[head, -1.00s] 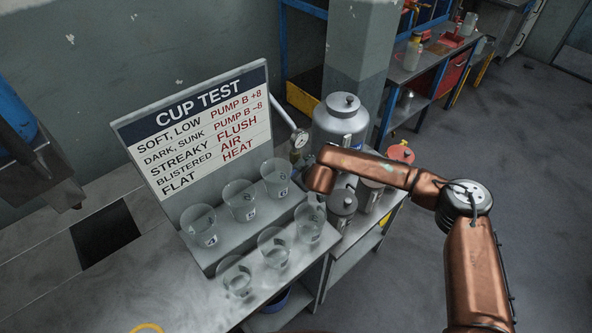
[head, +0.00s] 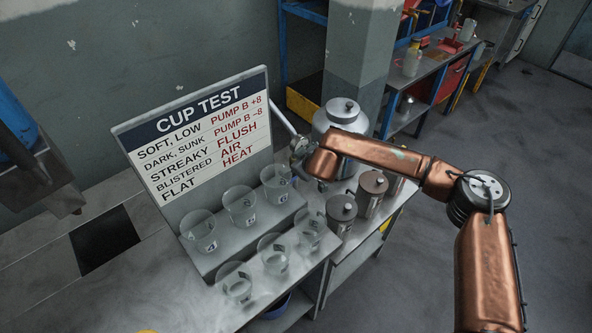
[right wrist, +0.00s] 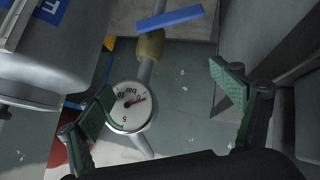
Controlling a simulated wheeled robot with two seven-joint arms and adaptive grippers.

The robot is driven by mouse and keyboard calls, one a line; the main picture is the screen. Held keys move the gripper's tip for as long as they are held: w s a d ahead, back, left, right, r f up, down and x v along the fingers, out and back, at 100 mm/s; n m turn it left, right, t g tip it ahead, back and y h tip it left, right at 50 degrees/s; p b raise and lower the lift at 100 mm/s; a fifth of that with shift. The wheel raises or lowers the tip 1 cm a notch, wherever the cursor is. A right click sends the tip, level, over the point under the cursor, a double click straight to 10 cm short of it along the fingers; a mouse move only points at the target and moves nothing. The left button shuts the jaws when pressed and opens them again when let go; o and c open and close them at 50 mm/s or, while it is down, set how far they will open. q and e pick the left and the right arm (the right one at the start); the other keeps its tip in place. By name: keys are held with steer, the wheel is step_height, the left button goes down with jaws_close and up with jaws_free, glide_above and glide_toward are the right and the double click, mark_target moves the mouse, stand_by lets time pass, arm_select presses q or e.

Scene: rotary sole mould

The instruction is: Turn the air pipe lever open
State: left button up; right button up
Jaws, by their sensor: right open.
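The air pipe (right wrist: 146,75) runs up the right wrist view with a brass valve (right wrist: 151,45) on it. A blue lever (right wrist: 170,20) sits at the valve, lying crosswise to the pipe. A round white pressure gauge (right wrist: 132,105) is nearer the wrist camera. My right gripper (right wrist: 165,98) is open, its green-padded fingers apart, with the gauge beside the left finger. The lever is beyond the fingertips, and nothing is gripped. In the head view my right wrist covers the valve and lever; the upper pipe (head: 283,118) shows beside the sign. My left gripper is not in view.
A CUP TEST sign (head: 205,130) stands left of the pipe, with several clear cups (head: 240,205) on the stepped rack before it. A metal tank (head: 340,115) stands behind my right wrist. Lidded cans (head: 341,212) stand close below my forearm.

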steer(key=shift+r, duration=1)
steer(key=shift+c, duration=0.3)
